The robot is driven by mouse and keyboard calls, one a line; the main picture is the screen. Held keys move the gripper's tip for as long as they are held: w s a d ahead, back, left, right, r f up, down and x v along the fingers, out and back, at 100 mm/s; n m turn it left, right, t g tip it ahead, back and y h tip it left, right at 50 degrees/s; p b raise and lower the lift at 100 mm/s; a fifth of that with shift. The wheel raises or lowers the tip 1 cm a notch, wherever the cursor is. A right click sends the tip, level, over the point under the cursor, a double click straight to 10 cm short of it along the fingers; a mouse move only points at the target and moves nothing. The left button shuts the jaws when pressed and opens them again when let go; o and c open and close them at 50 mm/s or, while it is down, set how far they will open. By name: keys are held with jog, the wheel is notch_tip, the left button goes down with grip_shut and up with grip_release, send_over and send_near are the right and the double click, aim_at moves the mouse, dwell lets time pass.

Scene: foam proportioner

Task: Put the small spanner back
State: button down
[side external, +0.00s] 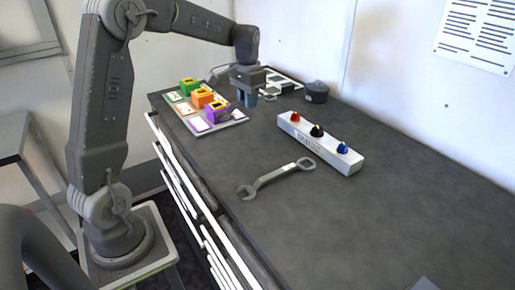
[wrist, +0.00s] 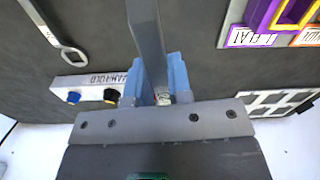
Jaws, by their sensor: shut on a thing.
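My gripper (side external: 249,100) is over the far part of the dark bench in the side view. In the wrist view, its blue fingers (wrist: 160,95) are shut on a grey bar (wrist: 146,35), which looks like the small spanner's handle. The bar runs away from the fingers to the top edge of the view, so its far end is cut off. A small white label shows between the fingers. In the side view the held piece is small and hard to make out near the purple block.
A larger spanner (side external: 275,178) lies on the bench near a white manifold block (side external: 320,146) with red, black and blue knobs. Orange, green and purple (side external: 216,112) blocks stand on cards at left.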

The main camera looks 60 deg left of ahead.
jog(key=s+a+m, duration=0.1)
jog(key=s+a, duration=0.1)
jog(key=s, duration=0.8)
send_over(252, 156)
notch_tip(252, 156, down, 8)
jog(key=shift+r, duration=0.25)
jog(key=shift+f, duration=2)
jog(key=shift+f, duration=0.15)
jog(key=c, duration=1.1)
grip_release()
jog(key=shift+o, duration=0.2)
